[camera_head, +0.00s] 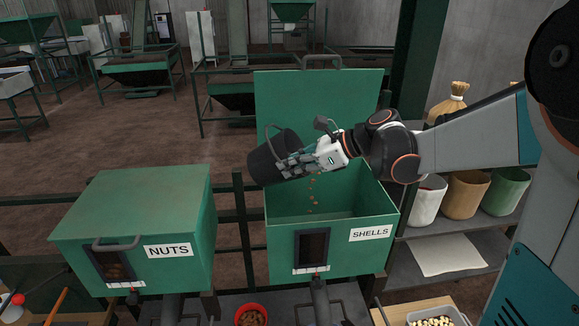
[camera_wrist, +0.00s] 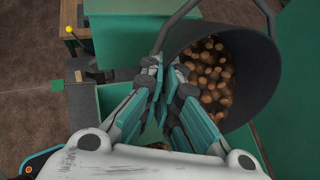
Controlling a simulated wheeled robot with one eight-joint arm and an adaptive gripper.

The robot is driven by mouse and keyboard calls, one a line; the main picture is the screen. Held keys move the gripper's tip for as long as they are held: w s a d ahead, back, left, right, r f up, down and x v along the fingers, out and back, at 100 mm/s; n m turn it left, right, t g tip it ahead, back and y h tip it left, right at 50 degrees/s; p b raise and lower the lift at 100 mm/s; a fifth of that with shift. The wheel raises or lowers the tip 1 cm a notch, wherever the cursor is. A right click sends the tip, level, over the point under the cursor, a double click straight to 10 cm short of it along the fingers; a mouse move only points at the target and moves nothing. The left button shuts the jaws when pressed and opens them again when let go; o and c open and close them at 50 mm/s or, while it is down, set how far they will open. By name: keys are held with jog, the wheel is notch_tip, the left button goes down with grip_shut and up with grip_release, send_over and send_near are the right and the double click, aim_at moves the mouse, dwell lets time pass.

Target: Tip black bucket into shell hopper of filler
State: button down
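The black bucket (camera_head: 268,160) is tilted in the air above the open green hopper (camera_head: 284,238) labelled SHELLS. Small brown pieces fall from it into the hopper. My gripper (camera_head: 292,165) is shut on the bucket at its rim. In the wrist view the teal fingers of my gripper (camera_wrist: 166,88) are close together at the left rim of the bucket (camera_wrist: 262,75), and many round brown pieces still lie inside it. The hopper's lid (camera_head: 320,105) stands open behind the bucket. The bottom of the hopper is largely hidden.
A closed green hopper (camera_head: 140,205) labelled NUTS stands to the left. A red bowl (camera_head: 251,312) of brown pieces is below in front. A shelf (camera_head: 475,238) at right holds white, brown and green containers. Green-framed machines stand behind.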

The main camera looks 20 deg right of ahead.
jog(key=shift+s+d+f+b, duration=0.1)
jog(key=shift+s+f+b, duration=0.05)
jog(key=shift+b, duration=0.2)
jog(key=shift+s+d+f+m+t+y+b, duration=0.15)
jog(key=shift+d+f+t+y+b, duration=0.5)
jog(key=shift+b, duration=1.45)
jog(key=shift+s+d+f+m+t+y+b, duration=0.1)
jog(key=shift+s+d+f+t+y+b, duration=0.2)
jog(key=shift+f+y+b, duration=1.2)
jog(key=shift+s+d+m+t+y+b, duration=0.1)
jog(key=shift+s+d+t+y+b, duration=0.4)
jog(key=shift+b, duration=2.2)
jog(key=shift+w+d+t+y+b, duration=0.35)
jog(key=shift+w+t+b, duration=0.1)
jog(key=shift+b, duration=0.8)
jog(key=shift+r, duration=0.15)
